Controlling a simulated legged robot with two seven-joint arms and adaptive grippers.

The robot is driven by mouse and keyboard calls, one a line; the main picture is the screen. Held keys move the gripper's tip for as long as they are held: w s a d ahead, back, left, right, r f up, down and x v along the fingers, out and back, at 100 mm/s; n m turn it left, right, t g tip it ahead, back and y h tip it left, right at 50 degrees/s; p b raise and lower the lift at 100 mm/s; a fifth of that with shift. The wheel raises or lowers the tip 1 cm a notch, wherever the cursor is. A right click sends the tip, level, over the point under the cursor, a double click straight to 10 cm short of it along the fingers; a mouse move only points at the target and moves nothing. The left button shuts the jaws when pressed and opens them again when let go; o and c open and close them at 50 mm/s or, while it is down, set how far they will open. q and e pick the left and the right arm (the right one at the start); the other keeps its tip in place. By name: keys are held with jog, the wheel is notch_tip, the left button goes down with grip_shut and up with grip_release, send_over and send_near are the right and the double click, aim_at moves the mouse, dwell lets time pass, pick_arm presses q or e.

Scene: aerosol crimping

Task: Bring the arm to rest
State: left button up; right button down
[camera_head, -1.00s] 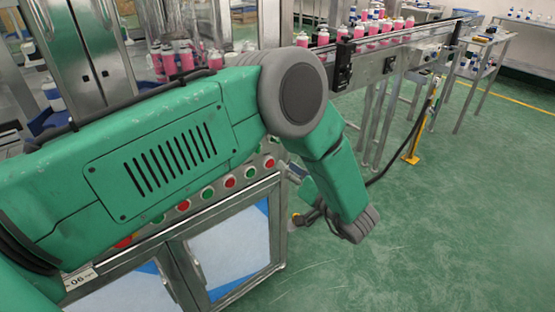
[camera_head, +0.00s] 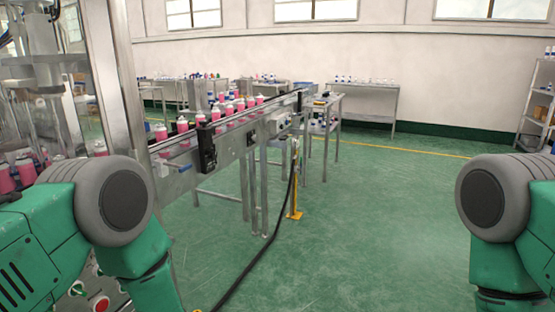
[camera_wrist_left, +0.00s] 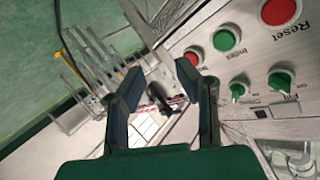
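My left arm (camera_head: 95,215) is folded at the lower left of the head view, its elbow beside the machine. Its gripper is below that picture. In the left wrist view my left gripper (camera_wrist_left: 163,76) has its two fingers apart with nothing held between them. It is close to a control panel (camera_wrist_left: 245,75) with red and green buttons. My right arm (camera_head: 505,220) shows at the right edge of the head view, bent downward. My right gripper is outside both views.
A conveyor (camera_head: 230,140) carrying pink cans (camera_head: 218,112) runs back from the machine frame (camera_head: 118,80) at left. A black cable (camera_head: 262,250) lies on the green floor. The floor between my arms is open. Tables stand along the far wall.

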pick_arm(q)
jog(key=s+a+f+m+g+h, duration=0.1)
jog(key=s+f+g+h, duration=0.25)
jog(key=s, duration=0.55)
jog(key=s+f+m+g+h, duration=0.1)
jog(key=s+f+g+h, duration=0.15)
jog(key=s+f, duration=0.45)
jog(key=s+r+g+h, duration=0.2)
jog(key=s+g, duration=0.2)
jog(key=s, duration=1.3)
jog(key=shift+r+g, duration=0.3)
jog(key=shift+g, duration=0.1)
jog(key=shift+s, duration=0.1)
